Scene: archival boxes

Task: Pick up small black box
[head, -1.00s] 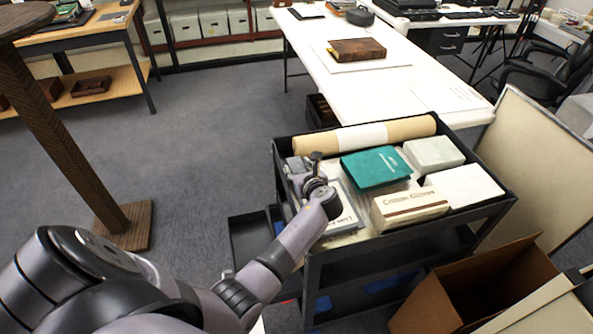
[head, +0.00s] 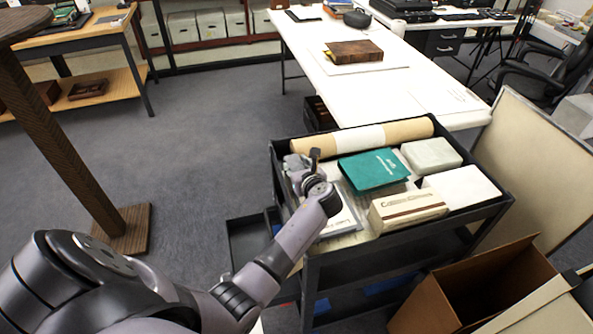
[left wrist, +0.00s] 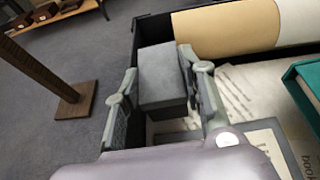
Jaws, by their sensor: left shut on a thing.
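The small black box (left wrist: 163,75) is a dark grey block in the left wrist view. It sits between the two fingers of my left gripper (left wrist: 163,100), which is shut on it. In the head view my left gripper (head: 306,170) is over the left end of the top tray of a black cart (head: 402,231). The box is mostly hidden by the gripper there. I cannot tell whether the box touches the tray. My right gripper is out of view.
The tray also holds a rolled tan tube (head: 400,131), a teal book (head: 372,170), a cream box (head: 408,210) and pale boxes (head: 431,154). An open cardboard box (head: 440,305) stands at front right. A long white table (head: 400,90) is behind.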

